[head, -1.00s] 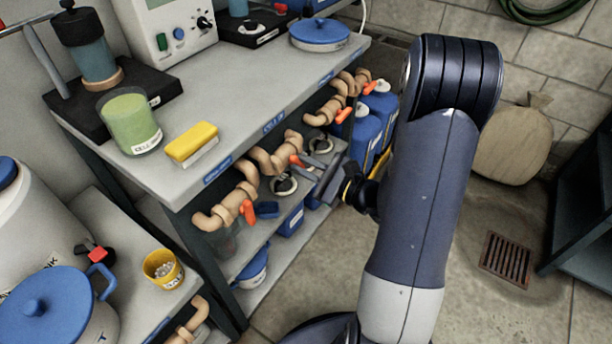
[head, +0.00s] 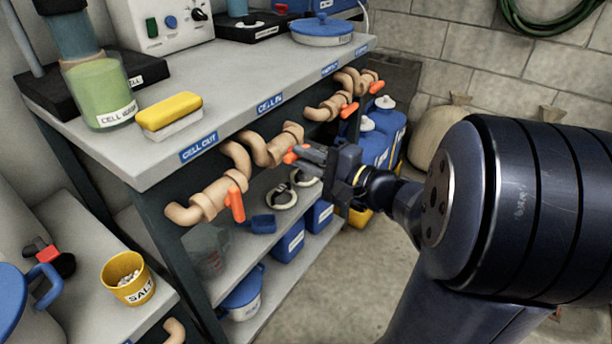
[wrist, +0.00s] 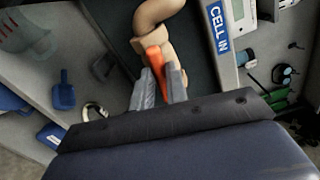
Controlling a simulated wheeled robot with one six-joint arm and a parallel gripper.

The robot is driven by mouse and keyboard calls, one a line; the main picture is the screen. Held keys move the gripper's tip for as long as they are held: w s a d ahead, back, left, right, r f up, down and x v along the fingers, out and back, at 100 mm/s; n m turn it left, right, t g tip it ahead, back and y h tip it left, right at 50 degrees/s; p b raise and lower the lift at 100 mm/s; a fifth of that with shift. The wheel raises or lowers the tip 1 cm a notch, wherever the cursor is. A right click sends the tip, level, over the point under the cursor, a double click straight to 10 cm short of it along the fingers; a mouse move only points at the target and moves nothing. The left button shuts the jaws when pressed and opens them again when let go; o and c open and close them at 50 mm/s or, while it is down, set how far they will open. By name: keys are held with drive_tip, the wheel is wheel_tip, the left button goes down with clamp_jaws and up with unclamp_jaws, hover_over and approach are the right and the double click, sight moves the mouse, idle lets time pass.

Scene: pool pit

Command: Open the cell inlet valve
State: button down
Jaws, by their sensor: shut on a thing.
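The cell inlet valve (head: 285,143) is a tan pipe fitting under the bench edge, below the blue CELL IN label (head: 270,103). Its orange handle (head: 290,158) points out from the pipe toward my gripper (head: 306,154). In the wrist view the handle (wrist: 154,58) lies between the two grey fingers of my gripper (wrist: 160,84), which is shut on it. The CELL IN label (wrist: 217,29) is at the upper right there. The fingers hide the handle's outer end.
The CELL OUT valve's orange handle (head: 235,204) hangs down at left. Another orange handle (head: 348,109) is farther right. Blue bins (head: 288,242) stand on the shelf below. Blue containers (head: 376,143) stand beyond my gripper. Floor in front is open.

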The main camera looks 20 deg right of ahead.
drive_tip(key=shift+f+n+b, duration=0.2)
drive_tip(key=shift+n+b, duration=0.7)
drive_tip(key=shift+b, duration=0.3)
drive_tip(key=shift+r, duration=0.1)
drive_tip(key=c, duration=1.4)
unclamp_jaws()
drive_tip(key=p+v, duration=0.2)
drive_tip(key=v, duration=0.8)
drive_tip(key=shift+s+d, duration=0.25)
drive_tip(key=shift+s, duration=0.05)
drive_tip(key=shift+w, duration=0.1)
